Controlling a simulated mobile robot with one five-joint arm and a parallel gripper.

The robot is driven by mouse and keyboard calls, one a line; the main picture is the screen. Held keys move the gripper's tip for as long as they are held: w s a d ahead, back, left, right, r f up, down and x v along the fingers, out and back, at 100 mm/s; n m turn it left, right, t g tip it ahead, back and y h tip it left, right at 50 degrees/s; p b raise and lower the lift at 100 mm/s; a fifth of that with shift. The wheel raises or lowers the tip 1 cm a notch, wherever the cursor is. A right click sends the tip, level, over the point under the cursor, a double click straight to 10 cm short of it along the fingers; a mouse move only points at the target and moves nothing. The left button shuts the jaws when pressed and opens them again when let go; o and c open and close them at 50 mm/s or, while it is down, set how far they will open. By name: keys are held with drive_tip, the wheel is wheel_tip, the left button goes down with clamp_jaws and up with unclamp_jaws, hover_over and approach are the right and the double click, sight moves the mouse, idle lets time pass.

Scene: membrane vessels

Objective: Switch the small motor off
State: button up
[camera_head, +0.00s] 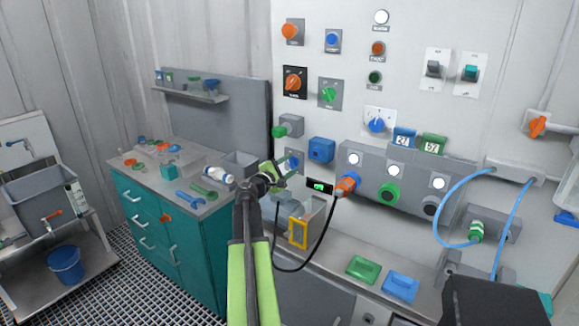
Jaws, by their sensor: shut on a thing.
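My arm reaches up from the bottom middle of the picture, with a lime-green link. My gripper (285,169) is at the left part of the white wall panel (340,75), its green fingers shut around a blue knob (292,161) on a grey plate. The fingers and wrist hide part of the knob, and its pointer direction cannot be seen. The label for the small motor cannot be read at this size. Other rotary switches are an orange one on a black plate (294,82), a green one (329,94) and a blue one on a white plate (376,125).
A grey box (398,180) with lamps and buttons juts out to the right. A teal cabinet (180,235) with tools on top stands left. Green and blue handles (364,269) lie on the bench.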

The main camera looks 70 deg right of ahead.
drive_tip(key=shift+w, duration=0.1)
idle(0.3)
drive_tip(key=o, duration=1.4)
drive_tip(key=v, duration=1.7)
drive_tip(key=shift+a, duration=0.2)
